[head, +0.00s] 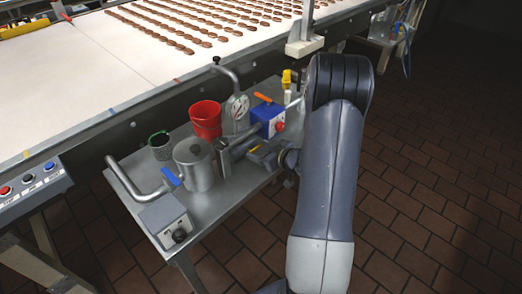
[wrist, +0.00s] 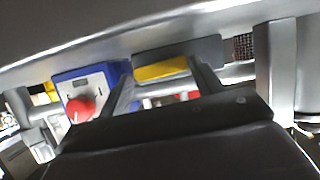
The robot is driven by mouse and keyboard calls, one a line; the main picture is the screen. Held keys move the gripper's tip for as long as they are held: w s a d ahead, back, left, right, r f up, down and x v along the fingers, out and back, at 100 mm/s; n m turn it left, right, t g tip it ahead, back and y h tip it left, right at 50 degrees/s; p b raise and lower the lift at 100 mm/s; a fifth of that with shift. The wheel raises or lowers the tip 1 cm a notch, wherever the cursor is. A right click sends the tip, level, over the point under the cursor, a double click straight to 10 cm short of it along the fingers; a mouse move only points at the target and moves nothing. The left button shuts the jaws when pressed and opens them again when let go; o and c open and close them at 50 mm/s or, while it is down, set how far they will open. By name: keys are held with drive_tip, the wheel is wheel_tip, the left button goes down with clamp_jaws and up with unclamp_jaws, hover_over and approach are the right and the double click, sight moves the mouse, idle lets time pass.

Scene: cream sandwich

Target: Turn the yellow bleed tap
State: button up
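In the wrist view a yellow face (wrist: 160,70) on a dark grey block lies between and just beyond the fingertips of my gripper (wrist: 158,78). The two fingers stand apart with a wide gap. I cannot tell whether either finger touches the yellow piece. The base of the yellow piece is hidden by my gripper.
A blue box (head: 266,115) with a red knob (head: 280,127) stands close by. A red bucket (head: 206,120), a silver pot (head: 194,165) and a mesh cup (head: 160,147) share the cart (head: 222,193). A conveyor (head: 75,85) runs behind. A yellow-topped item (head: 287,77) stands at the back.

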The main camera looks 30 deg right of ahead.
drive_tip(key=c, duration=0.5)
drive_tip(key=shift+m+p, duration=0.3)
drive_tip(key=shift+p, duration=0.2)
drive_tip(key=o, duration=1)
drive_tip(key=shift+s, duration=0.1)
drive_tip(key=v, duration=1)
drive_tip(key=shift+s+d+r, duration=0.1)
drive_tip(key=shift+s+d, duration=0.15)
